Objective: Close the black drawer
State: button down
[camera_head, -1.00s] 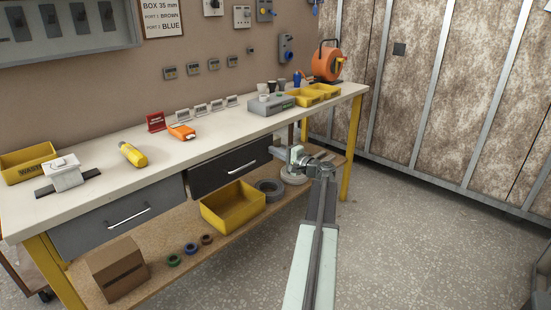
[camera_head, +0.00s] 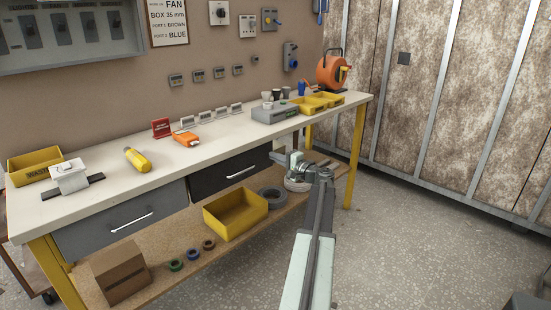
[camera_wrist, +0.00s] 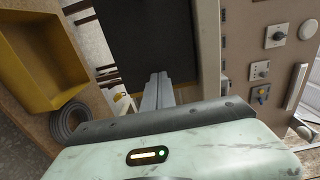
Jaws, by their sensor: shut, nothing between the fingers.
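The black drawer (camera_head: 230,173) sits under the worktop, right of the grey drawer. It has a pale bar handle. Its front looks close to the bench, but I cannot tell whether a small gap remains. My gripper (camera_head: 277,157) is shut and empty at the right end of the black drawer's front. In the wrist view, my closed fingers (camera_wrist: 160,88) point at the dark drawer front (camera_wrist: 150,40). Whether the fingertips touch it is hard to tell.
The worktop (camera_head: 225,135) carries a yellow torch, orange tool and bins. The grey drawer (camera_head: 120,222) looks shut. A yellow bin (camera_head: 236,212) and grey coil (camera_head: 272,197) lie on the lower shelf near my gripper. Floor is clear at right.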

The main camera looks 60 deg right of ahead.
jog(key=v, duration=1.3)
jog(key=shift+s, duration=0.25)
jog(key=shift+a, duration=0.15)
jog(key=w+a+f+n+g+y, duration=0.3)
jog(key=w+a+f, duration=0.2)
jog(key=w+a, duration=0.5)
jog(key=w+a+f+n+g+y, duration=0.2)
jog(key=w+a+f+n+y, duration=0.3)
jog(key=a, duration=0.9)
jog(key=w+a+f+n+g+y, duration=0.1)
jog(key=w+a+f+n+g, duration=0.2)
jog(key=w+a, duration=0.7)
jog(key=s+a+f+n+g+h, duration=0.2)
jog(key=a+f+n+g, duration=0.15)
jog(key=a, duration=0.85)
jog(key=s+a+f+n+g+h, duration=0.1)
jog(key=s+a+f+n+g, duration=0.2)
jog(key=a, duration=0.8)
jog(key=s+a+f+n+g+h, duration=0.1)
jog(key=a+f+n+g+h, duration=0.2)
jog(key=a, duration=0.9)
notch_tip(320, 180, up, 32)
jog(key=p, duration=3.3)
jog(key=shift+s+y, duration=0.3)
jog(key=shift+y, duration=0.1)
